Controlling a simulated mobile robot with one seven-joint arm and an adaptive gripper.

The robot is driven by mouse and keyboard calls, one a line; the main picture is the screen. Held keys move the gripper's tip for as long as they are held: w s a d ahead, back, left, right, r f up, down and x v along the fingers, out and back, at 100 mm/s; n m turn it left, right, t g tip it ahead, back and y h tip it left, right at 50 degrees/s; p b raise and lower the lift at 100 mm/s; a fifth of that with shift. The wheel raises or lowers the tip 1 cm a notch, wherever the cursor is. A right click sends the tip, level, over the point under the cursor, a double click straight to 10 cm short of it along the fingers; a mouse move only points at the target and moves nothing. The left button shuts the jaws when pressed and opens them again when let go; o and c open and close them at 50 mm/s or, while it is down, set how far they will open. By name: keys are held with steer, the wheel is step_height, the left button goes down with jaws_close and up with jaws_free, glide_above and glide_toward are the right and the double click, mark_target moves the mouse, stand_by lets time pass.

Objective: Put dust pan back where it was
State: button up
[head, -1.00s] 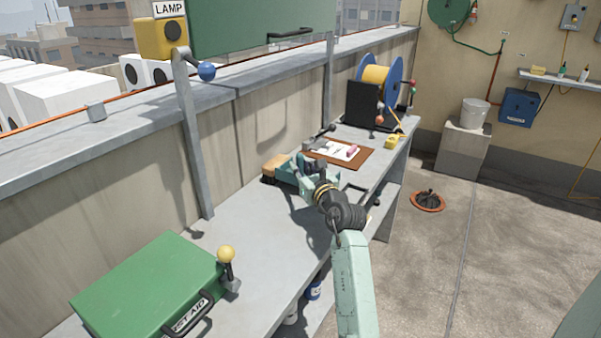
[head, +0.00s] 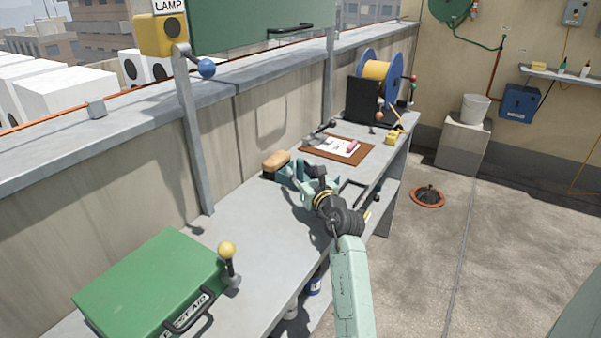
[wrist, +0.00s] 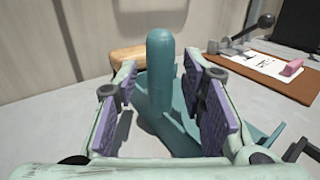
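The teal dust pan (wrist: 163,75) shows in the wrist view with its rounded handle between my gripper's two padded fingers. Gaps show on both sides of the handle, so the fingers appear apart from it. Part of the pan shows lower right, behind the right finger. In the head view the dust pan (head: 286,174) is on the workbench beside the wood-topped brush (head: 275,161), partly hidden by my gripper (head: 305,176). My gripper (wrist: 163,100) is open around the handle. The brush (wrist: 128,58) is just behind the handle in the wrist view.
A brown clipboard (head: 318,153) with papers and a pink item lies farther along the workbench (head: 250,220). A black-knobbed lever (wrist: 265,22) stands near it. A green first-aid case (head: 150,280) and a yellow-knobbed lever (head: 227,250) stand at the near end. Bare bench lies between.

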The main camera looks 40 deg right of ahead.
steer(key=shift+r, duration=0.1)
steer(key=shift+s, duration=0.15)
steer(key=b+v, duration=0.3)
steer(key=v, duration=0.8)
steer(key=shift+s, duration=0.15)
steer(key=shift+s+a, duration=0.1)
steer(key=shift+s, duration=0.15)
